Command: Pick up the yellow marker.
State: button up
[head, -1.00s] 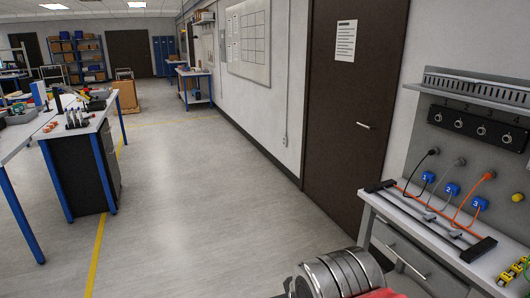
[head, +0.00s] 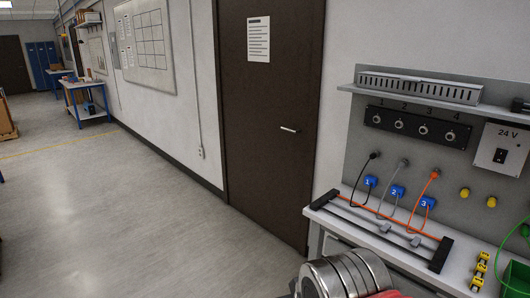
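No yellow marker can be made out for certain. A row of small yellow numbered pieces (head: 480,268) sits on the workbench at the lower right, left of a green bin; one shows a 2. Two round yellow caps, a left one (head: 464,193) and a right one (head: 491,202), are on the grey back panel. My gripper is not in view. A silver, ringed part of my own arm shows at the bottom centre, and its fingers are not visible.
The green bin (head: 516,278) and a 24 V box (head: 500,150) are at the right edge. A dark door (head: 268,120) is at the centre.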

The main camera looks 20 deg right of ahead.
aim_at(486, 256)
jog(key=z, duration=0.4)
jog(key=i, duration=0.55)
jog(key=z, duration=0.7)
jog(key=i, duration=0.6)
jog(key=z, duration=0.4)
